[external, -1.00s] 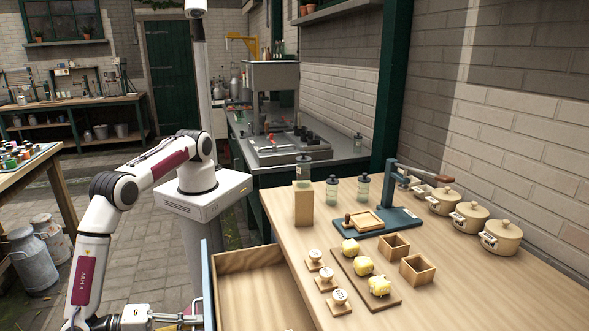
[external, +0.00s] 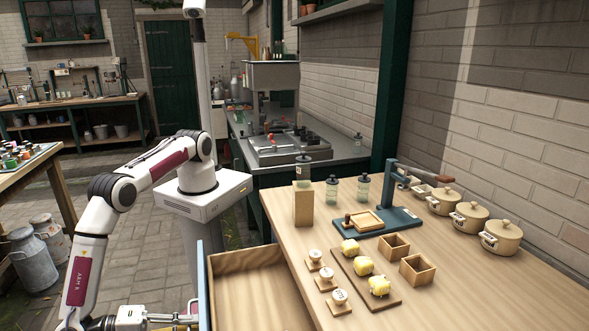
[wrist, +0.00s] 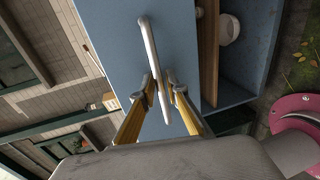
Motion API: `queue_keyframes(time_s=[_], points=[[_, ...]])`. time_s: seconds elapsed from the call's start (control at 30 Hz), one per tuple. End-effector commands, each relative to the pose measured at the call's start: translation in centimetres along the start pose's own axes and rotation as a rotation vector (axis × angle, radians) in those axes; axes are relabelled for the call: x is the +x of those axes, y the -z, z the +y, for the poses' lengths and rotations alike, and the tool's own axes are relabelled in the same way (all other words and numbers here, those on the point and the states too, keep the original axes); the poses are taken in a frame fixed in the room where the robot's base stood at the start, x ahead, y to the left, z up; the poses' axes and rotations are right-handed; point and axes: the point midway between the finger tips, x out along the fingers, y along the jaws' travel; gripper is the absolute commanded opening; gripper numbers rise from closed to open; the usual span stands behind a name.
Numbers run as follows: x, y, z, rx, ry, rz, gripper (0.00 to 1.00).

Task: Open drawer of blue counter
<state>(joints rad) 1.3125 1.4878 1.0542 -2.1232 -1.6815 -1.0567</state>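The blue counter with a wooden top (external: 480,285) fills the lower right of the external view. Its drawer (external: 250,262) stands well out to the left, with bare wood visible inside. The drawer's blue front (external: 203,285) shows edge-on there and face-on in the wrist view (wrist: 105,30). A pale bar handle (wrist: 150,45) crosses that front. My gripper (external: 190,319) is at the handle, left of the drawer front. In the wrist view, my gripper's yellow fingers (wrist: 162,84) lie on both sides of the bar, close against it. Exact finger contact is hard to see.
Milk cans (external: 33,262) stand on the floor at left. Floor between them and my arm is clear.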

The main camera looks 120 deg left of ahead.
Motion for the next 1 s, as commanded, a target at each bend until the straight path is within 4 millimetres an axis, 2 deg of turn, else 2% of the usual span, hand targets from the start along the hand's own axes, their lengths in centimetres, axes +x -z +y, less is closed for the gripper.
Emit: queue_keyframes(time_s=[0.27, 0.6, 1.0], points=[[-1.4, 0.0, 0.0, -0.001, 0.0, -0.001, 0.14], [-5.0, 0.0, -0.1, -0.001, 0.001, -0.001, 0.14], [-8.5, 0.0, -0.1, -0.001, 0.0, -0.002, 0.14]])
